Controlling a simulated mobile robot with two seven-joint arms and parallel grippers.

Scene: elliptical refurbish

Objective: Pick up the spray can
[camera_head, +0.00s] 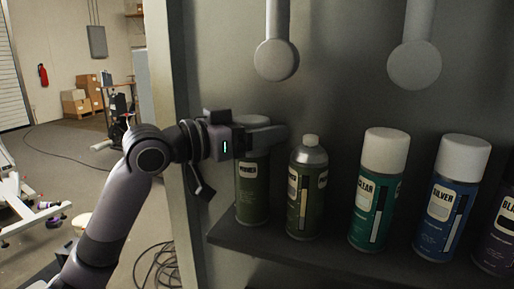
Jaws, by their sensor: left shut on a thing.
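Several spray cans stand upright in a row on a dark shelf (240,236). At the left end is a dark green can (252,190). Beside it are an olive can with a small pale cap (305,195), a green can labelled CLEAR (378,190) and a blue can labelled SILVER (447,200). A dark can (497,235) is cut off at the right edge. My left gripper (268,135) is shut around the top of the leftmost can. The can appears upright at shelf level. My right gripper is out of view.
Two round grey-ended posts (276,60) (414,65) hang above the cans. The cabinet's side edge (185,200) rises left of the shelf, close to my left arm. Cardboard boxes (75,103) and a cable (158,265) lie on the floor beyond.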

